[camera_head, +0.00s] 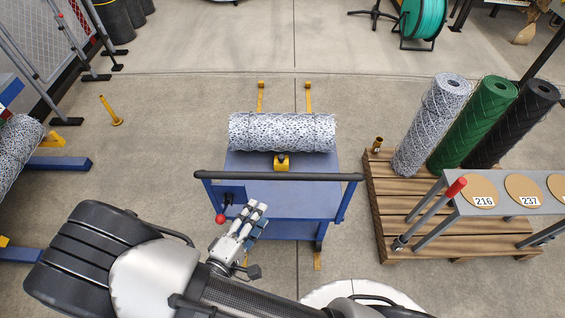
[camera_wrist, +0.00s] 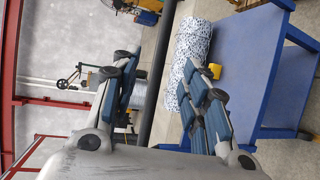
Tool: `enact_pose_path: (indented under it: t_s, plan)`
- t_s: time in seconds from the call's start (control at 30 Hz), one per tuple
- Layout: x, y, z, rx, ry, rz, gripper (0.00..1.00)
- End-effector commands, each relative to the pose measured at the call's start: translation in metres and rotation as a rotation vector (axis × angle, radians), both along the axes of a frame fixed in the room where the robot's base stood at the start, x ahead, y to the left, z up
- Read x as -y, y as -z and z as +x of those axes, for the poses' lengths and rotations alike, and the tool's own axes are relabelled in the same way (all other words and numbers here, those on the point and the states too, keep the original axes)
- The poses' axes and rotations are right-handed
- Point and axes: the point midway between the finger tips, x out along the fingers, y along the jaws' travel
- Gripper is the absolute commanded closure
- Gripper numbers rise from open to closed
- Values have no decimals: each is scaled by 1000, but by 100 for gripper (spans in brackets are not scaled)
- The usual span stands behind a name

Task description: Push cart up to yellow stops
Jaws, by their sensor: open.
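The blue cart (camera_head: 285,200) stands mid-floor with a black push bar (camera_head: 300,177) across its near side. A wire-mesh roll (camera_head: 282,132) lies across its far end, behind a small yellow block (camera_head: 282,161). Two yellow stops (camera_head: 261,84) (camera_head: 308,85) show on the floor beyond the roll, with a gap to the cart. My gripper (camera_head: 257,207) is open just on the near side of the bar, left of its middle. In the wrist view, the bar (camera_wrist: 158,75) runs between my open fingers (camera_wrist: 168,65); I cannot tell whether they touch it.
A wooden pallet (camera_head: 392,225) with upright mesh rolls (camera_head: 487,122) stands close right of the cart, by a grey bench (camera_head: 505,205). A red-knobbed lever (camera_head: 220,218) is beside my gripper. A yellow post (camera_head: 109,110) stands left. Floor beyond the stops is clear.

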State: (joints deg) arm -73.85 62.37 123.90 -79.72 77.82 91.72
Motion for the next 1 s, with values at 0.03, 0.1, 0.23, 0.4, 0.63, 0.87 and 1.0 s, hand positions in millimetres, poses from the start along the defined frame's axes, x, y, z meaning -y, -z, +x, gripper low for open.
enact_pose_path:
  t_s: [0.03,0.1,0.23,0.4,0.63,0.87,1.0]
  plan:
    - [-4,5,-3,6,-29,-5,59]
    - [-7,9,-3,11,-48,-3,59]
    - [-4,12,6,13,-50,-1,59]
    - [10,18,32,11,-43,-2,59]
    - [32,27,78,10,-42,-1,59]
    - [51,35,120,12,-43,0,59]
    - [59,39,138,11,-45,-2,59]
